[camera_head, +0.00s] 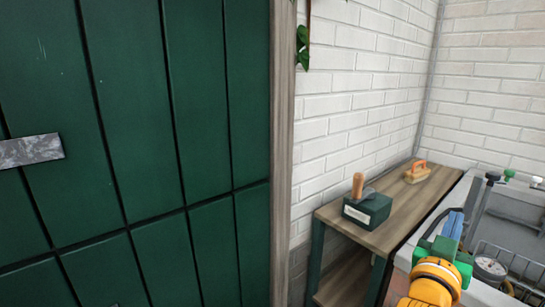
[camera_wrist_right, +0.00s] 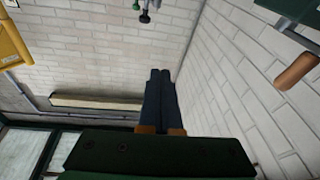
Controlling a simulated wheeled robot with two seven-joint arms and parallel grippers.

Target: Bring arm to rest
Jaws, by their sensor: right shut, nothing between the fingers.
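My right arm, orange with green parts, comes in at the lower right of the head view. Its gripper (camera_head: 455,222) points away from me, beside the front right edge of the wooden shelf (camera_head: 395,205). In the right wrist view the two dark blue fingers (camera_wrist_right: 160,74) lie together, shut with nothing between them. My left gripper is not in view.
A green block with a wooden-handled tool (camera_head: 367,205) and an orange-handled brush (camera_head: 417,172) stand on the shelf. Right of it is a grey metal basin with a round gauge (camera_head: 490,268). A green plank door (camera_head: 140,150) fills the left.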

